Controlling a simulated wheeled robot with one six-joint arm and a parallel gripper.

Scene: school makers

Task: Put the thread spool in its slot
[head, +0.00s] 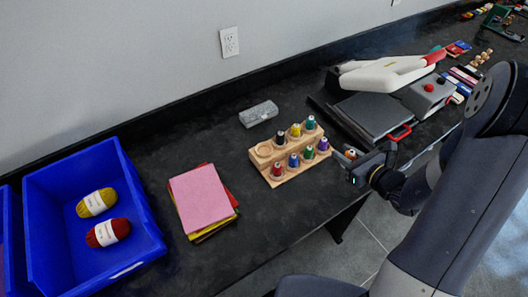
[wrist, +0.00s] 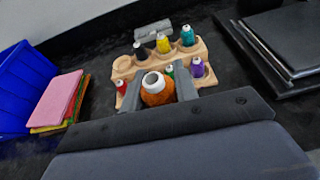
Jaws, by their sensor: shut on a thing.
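My gripper (head: 354,160) is shut on an orange-brown thread spool (wrist: 157,92) with a white core. In the head view the spool (head: 350,153) is just right of the wooden spool rack. The rack (head: 263,152) stands on the dark counter and has two rows. Its back row holds black, yellow and teal spools, with an empty round slot (wrist: 123,64) at its left end. Its front row holds red, blue, green and purple spools. In the wrist view the held spool and the fingers hide part of the front row.
A pink felt stack (head: 200,196) and a blue bin (head: 52,228) with two yarn balls lie to the left. A grey block (head: 258,113) lies behind the rack. A dark flat machine (head: 368,115) stands close on the rack's right.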

